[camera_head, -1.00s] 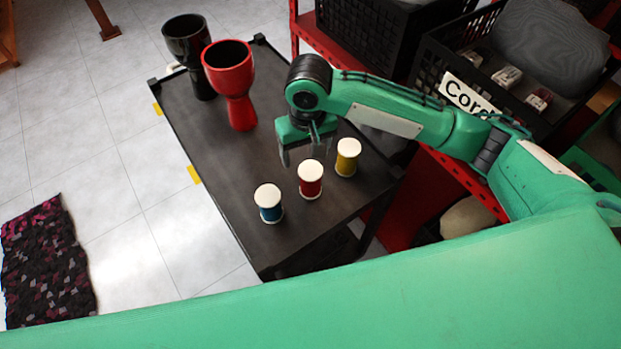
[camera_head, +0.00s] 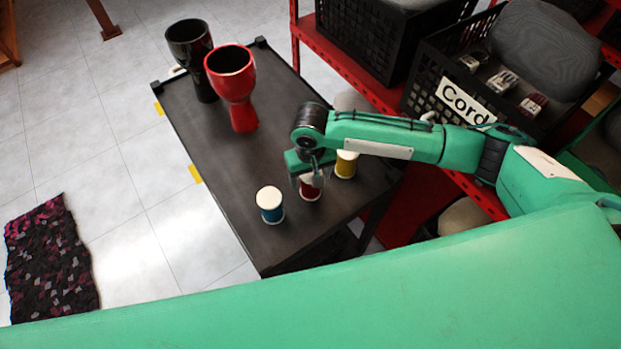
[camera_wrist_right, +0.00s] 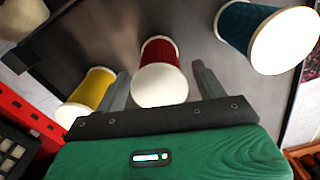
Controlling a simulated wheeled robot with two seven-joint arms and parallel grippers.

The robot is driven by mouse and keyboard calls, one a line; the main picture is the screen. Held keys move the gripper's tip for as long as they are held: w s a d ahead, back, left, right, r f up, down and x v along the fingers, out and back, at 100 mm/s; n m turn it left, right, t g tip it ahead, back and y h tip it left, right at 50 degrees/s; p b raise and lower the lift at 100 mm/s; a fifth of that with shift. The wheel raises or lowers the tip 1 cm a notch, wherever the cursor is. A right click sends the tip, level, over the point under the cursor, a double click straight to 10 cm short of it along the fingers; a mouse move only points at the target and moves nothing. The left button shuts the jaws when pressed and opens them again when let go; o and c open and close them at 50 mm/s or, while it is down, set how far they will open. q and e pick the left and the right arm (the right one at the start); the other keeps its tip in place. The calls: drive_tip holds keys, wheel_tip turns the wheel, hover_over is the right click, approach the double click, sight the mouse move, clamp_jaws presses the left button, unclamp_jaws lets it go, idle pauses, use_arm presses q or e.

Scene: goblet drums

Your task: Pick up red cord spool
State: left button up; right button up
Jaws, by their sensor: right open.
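The red cord spool (camera_head: 309,192) stands upright on the black table (camera_head: 195,150), between the blue spool (camera_head: 271,207) and the yellow spool (camera_head: 345,166). My right gripper (camera_head: 311,180) is open over the red spool and hides much of it in the head view. In the right wrist view the red spool (camera_wrist_right: 160,70) shows its white top between the two grey fingers (camera_wrist_right: 160,88), with a gap on each side. The blue spool (camera_wrist_right: 265,35) and yellow spool (camera_wrist_right: 90,95) lie outside the fingers. My left gripper is not in view.
A red goblet drum (camera_head: 233,85) and a black goblet drum (camera_head: 191,58) stand at the table's far end. A red shelf with black crates, one labelled "Cord" (camera_head: 465,101), is to the right. The table's middle is clear.

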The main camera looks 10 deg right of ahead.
sight(308, 193)
drive_tip(key=shift+f, duration=1.45)
drive_tip(key=shift+d, duration=0.1)
drive_tip(key=c, duration=0.9)
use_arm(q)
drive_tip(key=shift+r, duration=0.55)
use_arm(e)
drive_tip(key=shift+c, duration=0.2)
drive_tip(key=shift+r, duration=0.1)
